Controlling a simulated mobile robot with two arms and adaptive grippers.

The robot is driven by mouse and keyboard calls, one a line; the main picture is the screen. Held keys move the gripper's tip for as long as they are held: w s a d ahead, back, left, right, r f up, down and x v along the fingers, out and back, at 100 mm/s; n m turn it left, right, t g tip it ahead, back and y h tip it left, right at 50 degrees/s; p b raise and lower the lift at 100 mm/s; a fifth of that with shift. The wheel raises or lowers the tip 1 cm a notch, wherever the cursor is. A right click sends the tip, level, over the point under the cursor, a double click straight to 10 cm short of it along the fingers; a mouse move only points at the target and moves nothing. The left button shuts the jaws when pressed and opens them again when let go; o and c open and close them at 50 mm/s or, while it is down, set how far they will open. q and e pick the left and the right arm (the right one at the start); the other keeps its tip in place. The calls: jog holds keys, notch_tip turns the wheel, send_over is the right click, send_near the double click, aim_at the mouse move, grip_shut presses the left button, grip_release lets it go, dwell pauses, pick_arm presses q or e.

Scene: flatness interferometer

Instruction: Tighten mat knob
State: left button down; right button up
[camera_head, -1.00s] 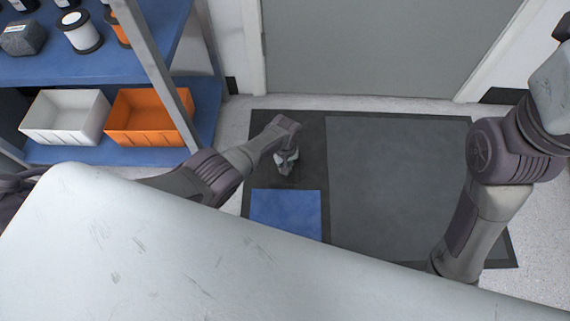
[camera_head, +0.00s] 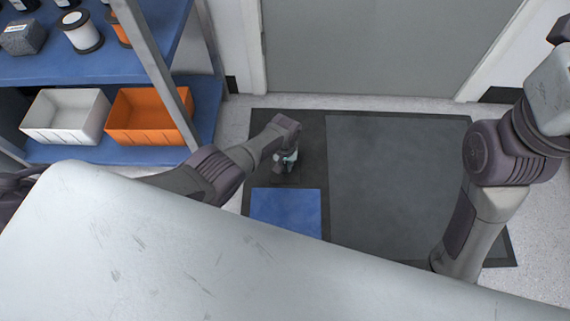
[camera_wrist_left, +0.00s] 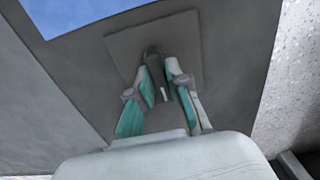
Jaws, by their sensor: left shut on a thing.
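The mat (camera_head: 400,185) lies on the floor before the grey door, with a dark border and a blue patch (camera_head: 286,211). The mat knob (camera_wrist_left: 153,54) is a dark, narrow piece with a pale mark, standing on a square grey plate (camera_wrist_left: 128,45) in the left wrist view. My left gripper (camera_wrist_left: 160,68) is shut on it, with a teal-padded finger on either side. In the head view my left gripper (camera_head: 285,170) is low over the mat's dark strip, just above the blue patch, and hides the knob. My right gripper is out of view.
A blue shelf (camera_head: 60,67) at the left holds a white bin (camera_head: 65,118) and an orange bin (camera_head: 150,118). A grey upright (camera_head: 150,60) stands beside them. The door (camera_head: 385,50) is behind the mat. The mat's right part is clear.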

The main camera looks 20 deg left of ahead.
aim_at(285, 165)
pick_arm(q)
jog(key=c, duration=1.1)
grip_release()
notch_tip(285, 165, up, 12)
